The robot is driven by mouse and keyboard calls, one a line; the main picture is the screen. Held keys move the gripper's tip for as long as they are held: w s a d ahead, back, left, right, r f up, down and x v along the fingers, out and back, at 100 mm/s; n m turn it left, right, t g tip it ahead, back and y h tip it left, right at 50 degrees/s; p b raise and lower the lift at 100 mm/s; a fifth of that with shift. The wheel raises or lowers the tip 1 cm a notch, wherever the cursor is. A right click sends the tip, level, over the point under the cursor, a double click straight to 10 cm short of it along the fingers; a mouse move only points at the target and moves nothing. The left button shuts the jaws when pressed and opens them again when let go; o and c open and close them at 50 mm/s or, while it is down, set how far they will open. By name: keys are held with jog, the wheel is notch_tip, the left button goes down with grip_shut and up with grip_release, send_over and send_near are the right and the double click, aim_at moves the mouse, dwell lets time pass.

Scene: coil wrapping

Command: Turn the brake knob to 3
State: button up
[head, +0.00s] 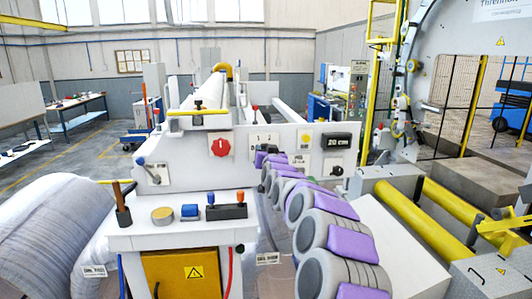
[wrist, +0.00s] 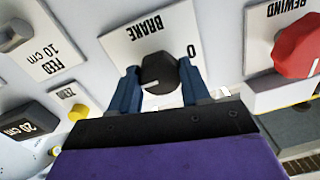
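The black brake knob (wrist: 159,73) sits on a white plate marked BRAKE (wrist: 150,40), which appears upside down in the wrist view. A 0 shows on the plate to the upper right of the knob. A white pointer line runs toward the knob's lower left edge. No other number is readable; the lower plate is hidden by my gripper. My gripper (wrist: 158,75) has one blue finger on each side of the knob, close against it, and appears shut on it. In the head view my arm reaches the panel at the brake plate (head: 264,141) and hides the knob.
A red REWIND knob (wrist: 298,47) is beside the brake plate. On the other side are a yellow ZERO button (wrist: 80,111), a 20 cm display (wrist: 28,124) and a grey FEED knob (wrist: 14,36). A shelf with small items (head: 180,228) stands below the panel.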

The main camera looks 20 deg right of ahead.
jog(key=shift+o, duration=1.4)
jog(key=shift+w+f, duration=0.25)
jog(key=shift+o, duration=0.9)
jog(key=shift+r, duration=0.1)
jog(key=shift+s+r, duration=0.1)
jog(key=shift+s, duration=0.1)
jog(key=v, duration=1.7)
jog(key=shift+s+b, duration=0.15)
jog(key=shift+b, duration=0.3)
jog(key=shift+d, duration=0.1)
